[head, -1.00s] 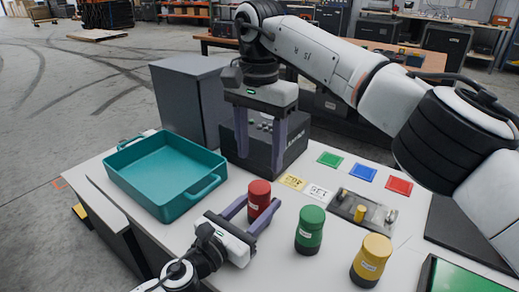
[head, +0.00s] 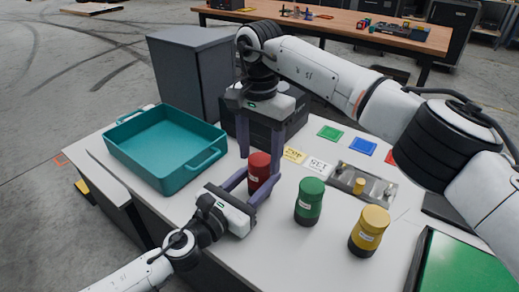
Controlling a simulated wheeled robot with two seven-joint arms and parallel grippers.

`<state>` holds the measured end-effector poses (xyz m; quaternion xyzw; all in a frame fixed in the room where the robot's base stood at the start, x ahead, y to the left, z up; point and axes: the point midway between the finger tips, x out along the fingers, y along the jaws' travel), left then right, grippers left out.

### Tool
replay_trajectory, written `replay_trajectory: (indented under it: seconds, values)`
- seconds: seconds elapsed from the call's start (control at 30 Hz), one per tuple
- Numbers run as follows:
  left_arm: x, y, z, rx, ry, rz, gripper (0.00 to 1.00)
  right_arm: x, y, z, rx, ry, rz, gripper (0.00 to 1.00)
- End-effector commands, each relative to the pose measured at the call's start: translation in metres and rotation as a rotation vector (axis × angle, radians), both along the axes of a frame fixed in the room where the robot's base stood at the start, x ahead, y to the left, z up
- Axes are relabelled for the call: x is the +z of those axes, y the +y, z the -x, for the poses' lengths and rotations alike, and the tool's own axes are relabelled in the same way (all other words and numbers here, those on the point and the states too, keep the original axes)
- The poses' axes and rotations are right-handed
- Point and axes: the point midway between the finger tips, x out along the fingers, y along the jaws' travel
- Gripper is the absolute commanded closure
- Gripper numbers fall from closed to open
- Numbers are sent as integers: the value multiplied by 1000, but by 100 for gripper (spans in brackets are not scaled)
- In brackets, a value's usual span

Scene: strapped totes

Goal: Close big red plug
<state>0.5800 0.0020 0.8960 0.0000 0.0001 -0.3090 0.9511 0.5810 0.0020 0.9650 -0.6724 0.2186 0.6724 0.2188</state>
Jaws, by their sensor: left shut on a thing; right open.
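The big red plug (head: 259,166), a red cylinder with a dark base, stands upright on the white table behind and left of a green plug (head: 309,196) and a yellow plug (head: 369,231). My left gripper (head: 252,188) comes in low from the front left and is shut on the lower part of the red plug. My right gripper (head: 260,162) hangs from above, open, with its two fingers on either side of the red plug's top. Whether its fingers touch the plug cannot be told.
A teal tray (head: 140,166) stands on the left of the table. A dark box (head: 298,117) and a grey cabinet (head: 190,82) stand behind. A metal fixture with small pegs (head: 345,178), flat green (head: 330,133) and blue (head: 363,146) squares lie to the right.

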Motion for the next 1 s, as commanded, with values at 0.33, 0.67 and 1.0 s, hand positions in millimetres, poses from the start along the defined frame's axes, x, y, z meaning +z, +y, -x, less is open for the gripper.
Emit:
replay_trajectory:
  seconds: [0.33, 0.67, 1.0]
  values:
    - [0, 0, 0, 0, 0, 0, 100, 0, 0, 0, 0, 0, 0, 86]
    - [0, 0, 0, 0, 0, 0, 100, 0, -1, 0, -343, 0, 1, 86]
    - [0, 0, 0, 0, 0, 0, 100, 0, 0, 0, -1097, -1, 0, 86]
